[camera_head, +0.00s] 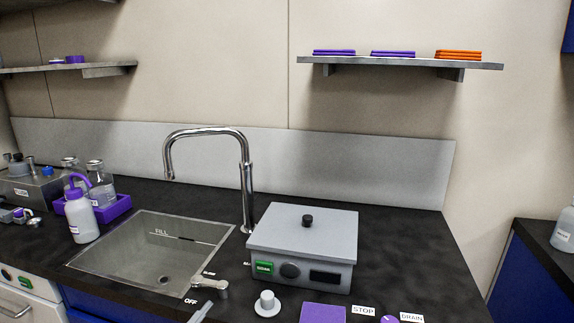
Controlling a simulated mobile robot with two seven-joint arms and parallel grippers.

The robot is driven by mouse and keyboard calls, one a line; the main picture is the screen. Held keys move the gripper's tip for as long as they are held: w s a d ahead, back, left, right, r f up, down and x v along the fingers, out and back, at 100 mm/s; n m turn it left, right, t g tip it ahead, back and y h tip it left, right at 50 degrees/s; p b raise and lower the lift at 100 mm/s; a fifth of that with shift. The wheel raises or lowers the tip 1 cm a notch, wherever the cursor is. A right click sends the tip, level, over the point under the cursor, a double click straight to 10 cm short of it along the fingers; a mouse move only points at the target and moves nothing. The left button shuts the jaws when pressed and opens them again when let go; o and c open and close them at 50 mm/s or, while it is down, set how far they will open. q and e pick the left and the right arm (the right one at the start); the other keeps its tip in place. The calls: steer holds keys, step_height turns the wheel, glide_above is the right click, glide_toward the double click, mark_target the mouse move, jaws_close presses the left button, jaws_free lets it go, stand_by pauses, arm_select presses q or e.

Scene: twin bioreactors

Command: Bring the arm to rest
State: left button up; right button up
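Neither of my arms nor either gripper shows in the head view. The black counter (400,240) runs across the picture. A sink (150,258) with a "FILL" line is set into it, and a curved metal faucet (247,180) stands behind the sink. A grey box device (303,235) with a lidded top, a green button and a dark display sits right of the sink. Its lid looks closed.
A white bottle with a purple cap (82,220) and a purple tray (112,211) with glass bottles stand left of the sink. Grey levers, a white knob (267,304) and a purple block (322,313) lie along the front. Shelves (400,64) hang above.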

arm_select(q)
steer(key=s+a+f+n+g+y, duration=0.3)
steer(key=s+f, duration=0.3)
steer(key=f, duration=0.2)
steer(key=s+a+f+n+g+y, duration=0.3)
steer(key=s+f+n, duration=0.3)
steer(key=f, duration=0.3)
steer(key=shift+s+a+f+g+y+p, duration=0.3)
steer(key=shift+s+a+y, duration=0.1)
steer(key=shift+s+a, duration=0.3)
